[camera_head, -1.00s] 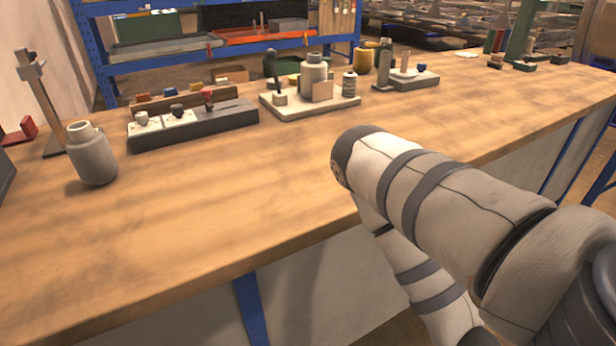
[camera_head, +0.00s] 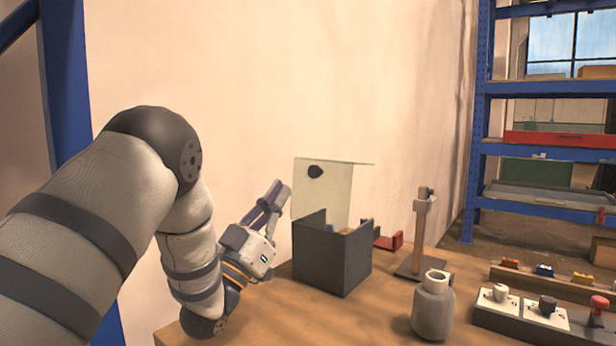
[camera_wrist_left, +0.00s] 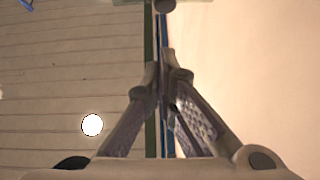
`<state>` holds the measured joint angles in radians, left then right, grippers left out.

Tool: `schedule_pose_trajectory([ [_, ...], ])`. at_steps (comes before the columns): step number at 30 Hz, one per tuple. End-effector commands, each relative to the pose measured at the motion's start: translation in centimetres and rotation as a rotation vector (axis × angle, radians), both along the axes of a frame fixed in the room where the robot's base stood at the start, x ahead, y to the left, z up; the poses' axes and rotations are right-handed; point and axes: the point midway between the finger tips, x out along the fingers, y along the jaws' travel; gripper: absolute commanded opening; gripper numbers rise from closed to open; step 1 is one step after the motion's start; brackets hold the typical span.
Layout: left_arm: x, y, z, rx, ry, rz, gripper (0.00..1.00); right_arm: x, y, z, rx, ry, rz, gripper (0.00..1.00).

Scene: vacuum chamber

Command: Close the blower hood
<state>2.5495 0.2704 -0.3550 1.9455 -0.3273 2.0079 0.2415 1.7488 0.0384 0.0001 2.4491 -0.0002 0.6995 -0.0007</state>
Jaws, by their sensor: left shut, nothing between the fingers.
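The blower hood is a dark grey open-topped box (camera_head: 332,258) on the bench near the wall. Its pale, see-through lid (camera_head: 335,190) stands raised at the back, with a round dark knob (camera_head: 316,171) on its face. My left gripper (camera_head: 280,187) is just left of the box and the lid, fingers pointing up and apart from the lid. In the left wrist view its fingers (camera_wrist_left: 168,68) meet at the tips with nothing between them. A small dark round shape at that view's top edge may be the knob; I cannot tell. My right gripper is out of view.
A wooden stand (camera_head: 420,232), a grey jar (camera_head: 433,305) and a red bracket (camera_head: 389,242) are right of the box. A dark block with knobs (camera_head: 530,330) is at the lower right. The wall (camera_head: 230,90) is close behind. Blue shelving (camera_head: 478,150) stands at the right.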

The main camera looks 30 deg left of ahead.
Motion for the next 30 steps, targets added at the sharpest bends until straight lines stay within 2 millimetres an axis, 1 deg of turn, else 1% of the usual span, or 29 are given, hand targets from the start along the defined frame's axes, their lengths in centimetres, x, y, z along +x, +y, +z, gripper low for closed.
schedule_pose_trajectory([
  [1, 0.8, 0.0, 1.0, 0.001, -0.007, 0.000, 0.00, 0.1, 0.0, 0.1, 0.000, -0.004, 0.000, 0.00],
  [6, 3.7, -0.1, 3.2, -0.002, -0.004, 0.001, 0.00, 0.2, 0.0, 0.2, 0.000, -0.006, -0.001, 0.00],
  [9, 5.6, -0.2, 2.4, -0.002, 0.005, 0.000, 0.00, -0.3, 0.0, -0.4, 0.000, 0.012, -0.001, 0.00],
  [12, 6.8, -0.2, 2.3, -0.002, 0.005, 0.001, 0.00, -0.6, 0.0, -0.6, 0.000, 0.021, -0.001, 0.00],
  [16, 7.6, -0.2, 2.4, -0.003, 0.003, 0.001, 0.00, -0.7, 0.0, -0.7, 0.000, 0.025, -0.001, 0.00],
  [26, 7.7, -0.2, 2.6, -0.003, 0.002, 0.001, 0.00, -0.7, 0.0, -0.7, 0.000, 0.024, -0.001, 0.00],
  [30, 8.2, -0.2, 2.7, -0.002, 0.013, 0.001, 0.00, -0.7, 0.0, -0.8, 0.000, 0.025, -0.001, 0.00],
])
